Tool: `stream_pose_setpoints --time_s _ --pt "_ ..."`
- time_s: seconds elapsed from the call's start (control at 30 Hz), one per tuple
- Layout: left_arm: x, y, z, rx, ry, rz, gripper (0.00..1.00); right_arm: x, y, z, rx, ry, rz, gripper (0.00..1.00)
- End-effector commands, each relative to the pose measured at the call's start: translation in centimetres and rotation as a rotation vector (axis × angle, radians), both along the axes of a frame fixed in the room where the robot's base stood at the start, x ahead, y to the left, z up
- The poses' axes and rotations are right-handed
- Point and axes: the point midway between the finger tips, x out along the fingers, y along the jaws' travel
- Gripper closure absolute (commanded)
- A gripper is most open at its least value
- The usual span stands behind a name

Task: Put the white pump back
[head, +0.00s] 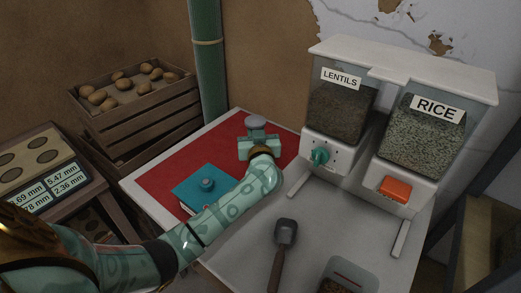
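My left arm reaches in from the lower left over the table, and its gripper (257,136) is over the far part of a red mat. A small pale grey-white round-topped thing (255,121) shows right at the gripper's far end. It may be the white pump, but it is too small and partly hidden to be sure. I cannot tell whether the fingers are closed on it or only beside it. No demijohn shows. My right gripper is not in view.
At the right stands a lentils and rice dispenser (400,70). A scoop (284,240) and a clear container (349,274) lie in front. A potato crate (140,118) is at the back left. Bare tabletop shows at the middle right.

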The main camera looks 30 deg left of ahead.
Motion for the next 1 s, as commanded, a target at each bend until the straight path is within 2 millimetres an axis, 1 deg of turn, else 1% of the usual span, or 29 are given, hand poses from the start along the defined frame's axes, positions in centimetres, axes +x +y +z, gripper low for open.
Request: stream_pose_setpoints --time_s 0.03,0.13,0.23,0.33,0.4,0.5,0.67,0.87,0.9,0.97,1.0 --pt "0.7 0.2 -1.4 0.002 0.002 0.000 1.00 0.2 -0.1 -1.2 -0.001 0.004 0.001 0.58" --pt "1.3 0.5 -1.9 0.001 0.000 -0.002 1.00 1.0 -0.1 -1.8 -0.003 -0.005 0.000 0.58" --pt "1.7 0.6 -2.1 0.001 -0.002 -0.002 1.00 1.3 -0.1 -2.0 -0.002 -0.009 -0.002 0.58" --pt "2.4 0.9 -3.3 0.001 0.000 -0.001 1.00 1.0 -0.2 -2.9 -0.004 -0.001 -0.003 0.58" --pt "2.3 0.9 -4.9 0.002 0.003 -0.002 1.00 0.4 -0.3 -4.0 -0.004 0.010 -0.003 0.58" --pt "2.3 0.9 -6.2 0.002 0.002 -0.002 1.00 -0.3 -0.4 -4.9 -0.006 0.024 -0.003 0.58" --pt "2.2 0.9 -5.7 0.001 -0.004 -0.002 1.00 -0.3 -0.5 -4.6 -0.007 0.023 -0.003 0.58" --pt "2.2 0.9 -5.9 0.001 -0.003 -0.002 1.00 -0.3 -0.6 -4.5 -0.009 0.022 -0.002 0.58" --pt "2.2 0.8 -6.0 0.001 -0.003 -0.002 0.78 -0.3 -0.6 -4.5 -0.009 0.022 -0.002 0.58" --pt "2.2 0.8 -6.0 0.001 -0.003 -0.002 0.62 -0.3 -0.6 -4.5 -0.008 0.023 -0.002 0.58" --pt "2.2 0.8 -6.0 0.001 -0.003 -0.002 0.62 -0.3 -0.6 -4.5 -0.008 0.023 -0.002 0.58"
